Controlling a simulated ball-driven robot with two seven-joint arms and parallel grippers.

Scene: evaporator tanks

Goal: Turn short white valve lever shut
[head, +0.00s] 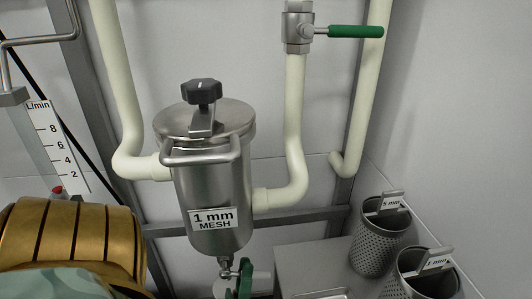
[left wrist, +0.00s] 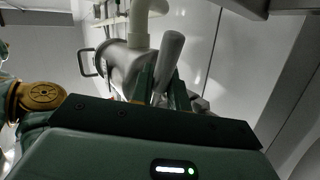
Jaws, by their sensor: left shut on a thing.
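A short pale lever (left wrist: 169,55) shows in the left wrist view as a plain round bar, tilted up to the right. My left gripper (left wrist: 164,92) has its green fingers on both sides of the bar and is shut on it. In the head view, the same gripper (head: 242,279) is at the bottom middle, by the drain valve under the steel strainer pot (head: 213,180) labelled "1 mm MESH". Most of the valve body is hidden there by the fingers and the frame edge. My right gripper is not in view.
A valve with a green lever (head: 355,31) sits on the cream pipe (head: 295,110) above. Two mesh baskets (head: 374,250) (head: 420,285) stand at the lower right, near a grey box (head: 310,262). The pot and its handle (head: 202,158) rise close above the gripper.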

